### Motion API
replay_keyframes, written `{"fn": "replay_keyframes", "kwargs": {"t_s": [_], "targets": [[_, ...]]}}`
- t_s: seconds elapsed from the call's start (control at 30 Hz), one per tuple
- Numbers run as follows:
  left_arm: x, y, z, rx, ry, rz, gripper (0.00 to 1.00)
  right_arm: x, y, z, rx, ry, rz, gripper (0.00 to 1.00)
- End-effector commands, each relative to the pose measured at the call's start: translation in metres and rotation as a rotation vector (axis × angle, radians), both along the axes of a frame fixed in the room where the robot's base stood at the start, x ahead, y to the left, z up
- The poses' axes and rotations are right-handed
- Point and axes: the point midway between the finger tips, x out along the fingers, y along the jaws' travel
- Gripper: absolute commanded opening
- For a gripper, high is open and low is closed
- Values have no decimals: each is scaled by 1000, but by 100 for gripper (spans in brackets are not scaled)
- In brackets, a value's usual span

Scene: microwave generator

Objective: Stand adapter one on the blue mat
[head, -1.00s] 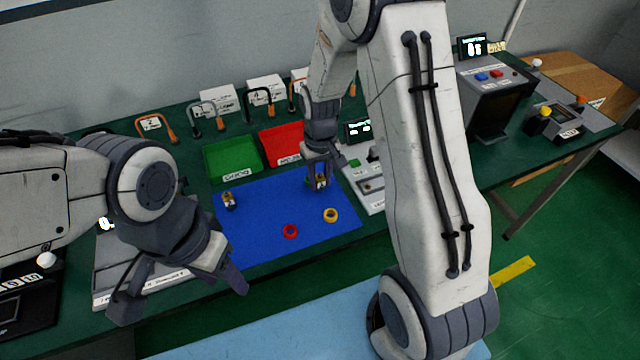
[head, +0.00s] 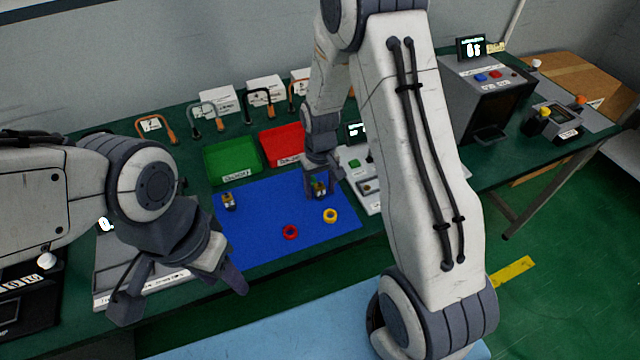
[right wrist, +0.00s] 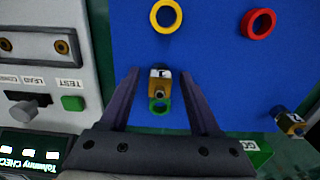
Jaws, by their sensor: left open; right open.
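An adapter (right wrist: 158,78) with a gold body and a pale, marked top face is on the blue mat (right wrist: 205,60); the mark looks like a 1. It shows small in the head view (head: 318,190). My right gripper (right wrist: 163,80) is open, its fingers on either side of the adapter with gaps. It also shows in the head view (head: 318,194). Whether the adapter's base sits flat is hard to tell. A second adapter (head: 229,201) is at the mat's left. My left gripper (head: 182,300) is open and empty, at the table's front left.
A green ring (right wrist: 160,105) lies close by the first adapter. A red ring (head: 290,232) and a yellow ring (head: 330,215) lie on the mat's front part. A green bin (head: 232,158) and a red bin (head: 281,146) stand behind. A tester panel (head: 359,175) borders the mat's right.

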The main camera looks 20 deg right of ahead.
Motion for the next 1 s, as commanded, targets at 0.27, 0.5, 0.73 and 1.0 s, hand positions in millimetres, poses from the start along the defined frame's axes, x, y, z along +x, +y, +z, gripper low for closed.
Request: {"fn": "replay_keyframes", "kwargs": {"t_s": [0.27,0.5,0.73,1.0], "targets": [[0,0,-3,0,0,0,50,2,0,36,0,-9,0,64],[0,0,-8,0,0,0,50,2,0,88,0,-7,0,64],[0,0,-10,0,0,0,50,1,0,118,0,-2,0,64],[0,0,-10,0,0,0,50,-62,77,156,23,-21,192,64]]}}
